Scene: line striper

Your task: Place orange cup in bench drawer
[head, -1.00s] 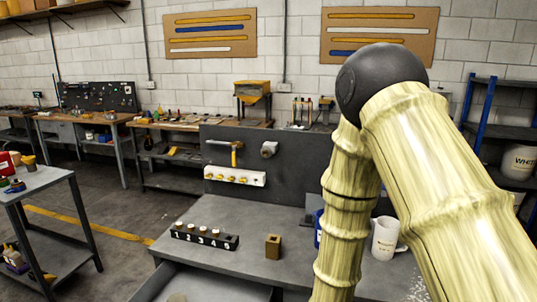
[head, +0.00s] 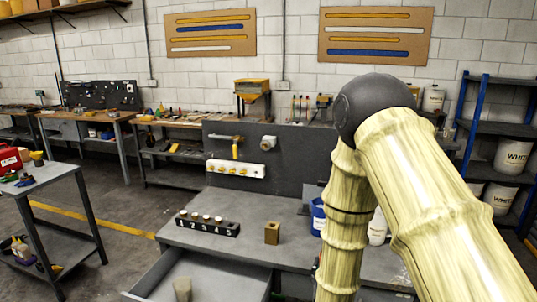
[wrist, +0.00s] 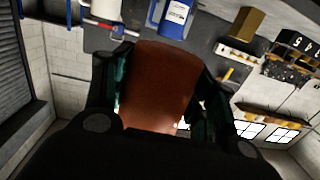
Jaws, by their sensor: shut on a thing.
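The orange cup (wrist: 160,88) fills the middle of the wrist view and looks dark orange-brown. My gripper (wrist: 157,72) has a finger against each side of it and is shut on it. The cup and gripper do not show in the head view, where only my arm is seen. The bench drawer (head: 225,283) stands open at the bottom of the head view, below the grey bench top (head: 190,237). A pale object (head: 182,289) is inside the drawer near its left part. The lower part of the drawer is cut off by the picture edge.
A black numbered block (head: 208,226) and a small brown block (head: 272,233) stand on the bench. A blue container (head: 318,216) and a white container (head: 377,228) are partly hidden by my arm. A grey side table (head: 45,180) stands at the left, with open floor between.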

